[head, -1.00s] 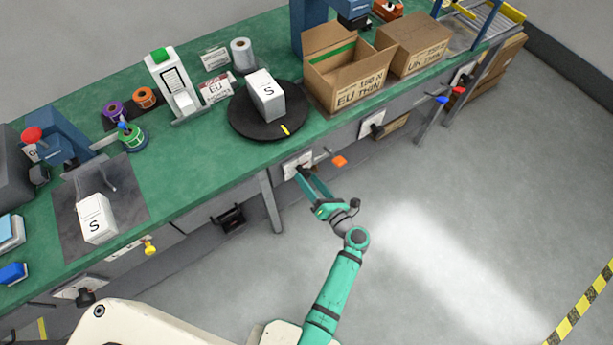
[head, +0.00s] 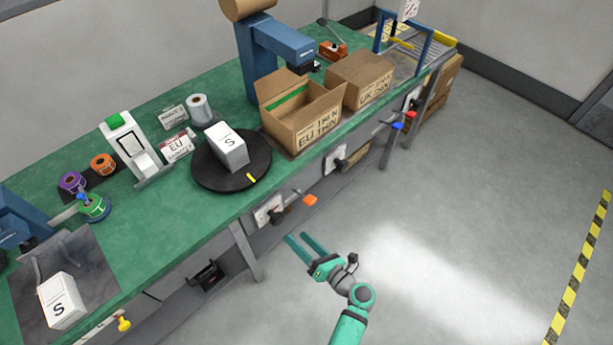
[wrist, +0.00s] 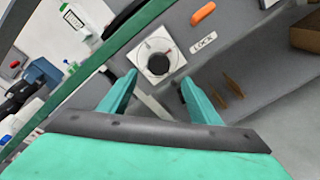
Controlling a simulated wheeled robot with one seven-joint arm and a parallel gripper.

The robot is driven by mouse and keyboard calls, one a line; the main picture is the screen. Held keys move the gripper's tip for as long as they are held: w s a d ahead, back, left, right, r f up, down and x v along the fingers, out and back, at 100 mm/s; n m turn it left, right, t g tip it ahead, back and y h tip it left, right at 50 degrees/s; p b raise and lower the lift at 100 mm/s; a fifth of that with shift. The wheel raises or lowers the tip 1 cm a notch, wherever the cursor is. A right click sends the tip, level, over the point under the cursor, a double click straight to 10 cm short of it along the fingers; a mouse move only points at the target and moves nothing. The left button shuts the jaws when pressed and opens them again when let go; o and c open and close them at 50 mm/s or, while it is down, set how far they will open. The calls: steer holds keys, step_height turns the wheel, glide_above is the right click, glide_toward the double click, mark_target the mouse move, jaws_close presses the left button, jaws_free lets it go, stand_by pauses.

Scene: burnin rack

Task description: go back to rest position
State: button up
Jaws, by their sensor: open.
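My gripper (head: 306,243) is open and empty in the head view, held out over the floor in front of the bench's front edge. In the wrist view its two green fingers (wrist: 160,92) stand apart with nothing between them. Beyond the fingertips is a white plate with a dark round knob (wrist: 158,62) on the bench front, next to a LOCK label (wrist: 204,44) and an orange tab (wrist: 203,13). The same plate (head: 266,211) shows in the head view, apart from the fingers.
The green bench (head: 180,225) carries a black turntable (head: 205,178) with a white S box (head: 227,147), another S box (head: 61,301) at left, and an open EU carton (head: 302,128). A blue lever (head: 397,126) sticks out at the front. The floor at right is clear.

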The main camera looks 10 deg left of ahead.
steer(key=s+d+f+n+h, duration=0.1)
steer(key=s+f+n+h, duration=0.45)
steer(key=s+f, duration=0.3)
steer(key=s+d+r+n+h, duration=0.2)
steer(key=s+d+n+h, duration=0.3)
steer(key=s+n, duration=0.45)
steer(key=s+d+r+n+t+h, duration=0.1)
steer(key=s+r+n+t, duration=0.1)
steer(key=s+r+n, duration=0.3)
steer(key=s+d+r+n+t+h, duration=0.1)
steer(key=s+r+n+t, duration=0.2)
steer(key=r+n, duration=1.1)
step_height(320, 180, up, 4)
steer(key=shift+s+r+n+h, duration=0.15)
steer(key=shift+s+n+h, duration=0.2)
steer(key=shift+s, duration=0.85)
